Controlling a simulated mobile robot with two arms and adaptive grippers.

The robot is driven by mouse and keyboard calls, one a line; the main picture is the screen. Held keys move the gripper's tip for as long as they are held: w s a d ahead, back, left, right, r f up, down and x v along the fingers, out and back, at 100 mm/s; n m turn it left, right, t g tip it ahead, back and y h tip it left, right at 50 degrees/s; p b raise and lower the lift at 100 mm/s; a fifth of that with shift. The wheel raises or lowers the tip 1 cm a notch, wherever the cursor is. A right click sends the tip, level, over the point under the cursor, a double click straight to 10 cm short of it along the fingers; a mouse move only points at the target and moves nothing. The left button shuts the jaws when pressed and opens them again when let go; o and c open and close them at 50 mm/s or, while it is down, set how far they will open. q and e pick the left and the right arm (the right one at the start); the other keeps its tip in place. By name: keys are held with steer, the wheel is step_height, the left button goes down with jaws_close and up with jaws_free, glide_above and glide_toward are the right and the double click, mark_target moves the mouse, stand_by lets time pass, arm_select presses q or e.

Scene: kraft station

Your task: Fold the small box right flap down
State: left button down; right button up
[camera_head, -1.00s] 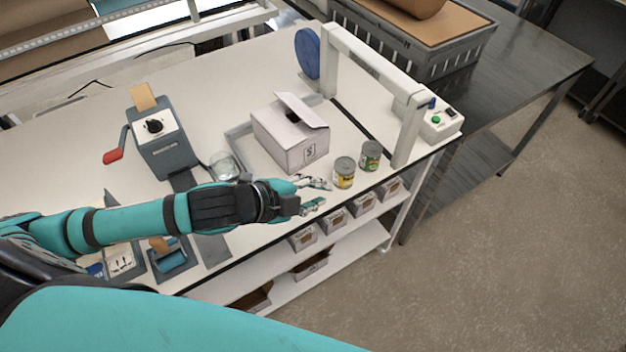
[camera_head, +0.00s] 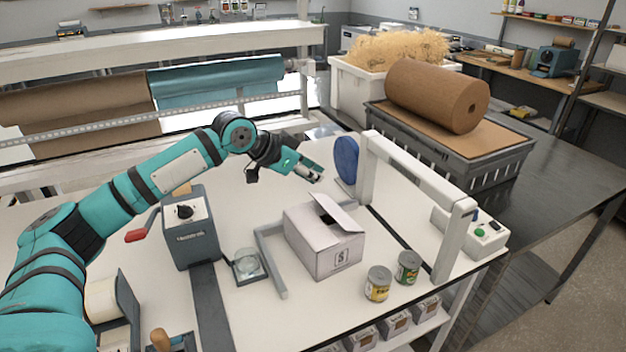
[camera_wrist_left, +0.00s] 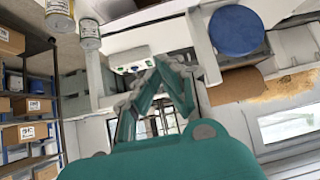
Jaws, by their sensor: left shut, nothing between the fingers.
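The small white box (camera_head: 318,250) stands on the white table in the head view, with a printed mark on its front face. One top flap (camera_head: 340,213) on its right side is raised and slanted, with a dark gap beside it. The left part of the top looks flat. My left gripper (camera_head: 318,176) is above and behind the box, apart from it, shut and empty. Its shut fingers also show in the left wrist view (camera_wrist_left: 160,66); I cannot make out the box there. My right gripper is not in view.
A white frame (camera_head: 415,175) with a blue disc (camera_head: 346,160) stands right of the box. Two cans, one yellow-labelled (camera_head: 377,284) and one green (camera_head: 408,267), stand at its front right. A grey dispenser (camera_head: 190,235) and a glass (camera_head: 246,262) are at left.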

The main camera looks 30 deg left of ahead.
arm_select(q)
steer(key=p, duration=0.3)
glide_above(327, 211)
steer(key=w, duration=0.2)
steer(key=f, duration=0.2)
steer(key=d+f, duration=0.1)
steer(key=f, duration=0.1)
steer(key=shift+s+f, duration=0.15)
steer(key=shift+f, duration=0.15)
steer(key=shift+s+a+f+p, duration=0.2)
steer(key=shift+s+f, duration=0.05)
steer(key=shift+f, duration=0.4)
steer(key=shift+s+a+f+p, duration=0.15)
steer(key=shift+s+f+p, duration=0.05)
steer(key=shift+f, duration=0.4)
steer(key=shift+s+a+f, duration=0.3)
steer(key=shift+s+f, duration=0.1)
steer(key=shift+f, duration=0.3)
steer(key=shift+w+d, duration=0.1)
steer(key=shift+f, duration=0.1)
